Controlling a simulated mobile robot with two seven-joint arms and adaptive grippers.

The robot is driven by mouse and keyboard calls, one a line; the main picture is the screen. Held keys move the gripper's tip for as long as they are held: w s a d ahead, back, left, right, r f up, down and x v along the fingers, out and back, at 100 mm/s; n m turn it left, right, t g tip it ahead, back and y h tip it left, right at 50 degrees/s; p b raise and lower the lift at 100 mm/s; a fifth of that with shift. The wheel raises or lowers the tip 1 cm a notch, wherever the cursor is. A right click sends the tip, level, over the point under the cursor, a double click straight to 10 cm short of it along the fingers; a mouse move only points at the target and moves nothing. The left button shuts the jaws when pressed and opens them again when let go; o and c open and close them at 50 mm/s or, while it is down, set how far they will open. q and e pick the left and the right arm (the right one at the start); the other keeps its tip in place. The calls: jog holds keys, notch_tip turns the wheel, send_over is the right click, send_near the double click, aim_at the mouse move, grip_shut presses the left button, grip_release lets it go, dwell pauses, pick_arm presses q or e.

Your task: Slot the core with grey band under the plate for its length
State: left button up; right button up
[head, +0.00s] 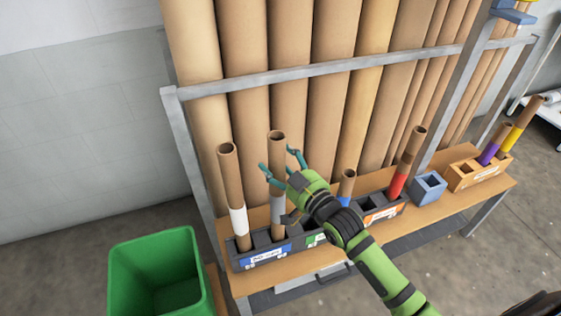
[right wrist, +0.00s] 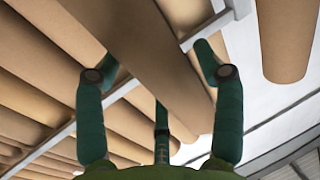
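The core with the grey band (head: 277,207) stands upright in the dark slotted rack (head: 240,262) on the wooden bench. Its brown top end is open, and its lower end is hidden in the slot. My right gripper (head: 282,162) is at its upper part, with teal fingers apart. In the right wrist view a brown tube (right wrist: 150,65) runs between the open fingers; contact is not clear. A blue label plate (head: 265,256), a green one (head: 316,239) and an orange one (head: 381,215) are on the rack front; their text is unreadable. My left gripper is not in view.
A white-banded core (head: 238,220) stands just left. A short blue-banded core (head: 346,187) and a red-banded core (head: 398,184) stand to the right. A blue holder (head: 429,187) and a wooden box (head: 478,173) follow. Tall tubes (head: 290,60) stand behind; a green bin (head: 155,270) is front left.

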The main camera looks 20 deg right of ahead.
dwell(0.3)
jog(key=shift+s, duration=0.15)
jog(key=v, duration=1.1)
jog(key=shift+s, duration=0.35)
jog(key=shift+d, duration=0.1)
jog(key=s+d+f+m+g+h+p, duration=0.1)
jog(key=s+d+f+g, duration=0.1)
jog(key=f, duration=0.8)
jog(key=s+d+f+g+h, duration=0.1)
jog(key=s+f+g+h, duration=0.1)
jog(key=f, duration=0.7)
jog(key=s+d+f+m+g+h+p, duration=0.1)
jog(key=s+d+f+g, duration=0.15)
jog(key=f, duration=0.75)
jog(key=s+f+g+h, duration=0.1)
jog(key=s+f+g, duration=0.4)
jog(key=s+f, duration=0.85)
jog(key=s+a+f+g, duration=0.2)
jog(key=s+f, duration=0.1)
jog(key=s, duration=0.5)
jog(key=s+a+f+n+g+p, duration=0.1)
jog(key=s+f+g, duration=0.1)
jog(key=s, duration=0.6)
jog(key=shift+s+a+f+g+p, duration=0.3)
jog(key=shift+a+f+g, duration=0.1)
jog(key=shift+f, duration=0.5)
